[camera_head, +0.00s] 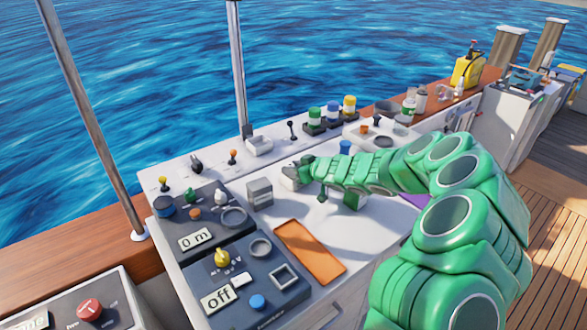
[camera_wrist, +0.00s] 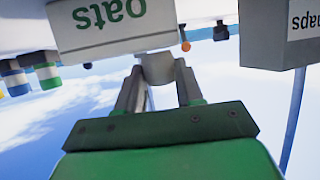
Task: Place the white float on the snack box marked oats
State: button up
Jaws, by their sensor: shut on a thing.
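The snack box marked oats (camera_wrist: 98,45) is white with green lettering and lies right beside the float in that view. I cannot tell whether the float touches the box. In the head view my gripper (camera_head: 301,170) is at the middle of the white console, over a small white box (camera_head: 288,181). My green arm and gripper hide the float there.
A grey box (camera_head: 259,192) stands just left of my gripper; a box with partly cut-off lettering (camera_wrist: 278,30) shows in the wrist view. Dark control panels (camera_head: 240,275) and an orange mat (camera_head: 310,251) are nearer. Colored jars (camera_head: 332,115) stand at the back.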

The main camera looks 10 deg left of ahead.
jog(key=shift+f, duration=0.15)
jog(key=o, duration=1)
jog(key=shift+s+d+r, duration=0.1)
jog(key=shift+d+r, duration=0.1)
jog(key=shift+r, duration=0.05)
jog(key=v, duration=1.1)
jog(key=shift+s+d, duration=0.15)
jog(key=shift+s, duration=0.05)
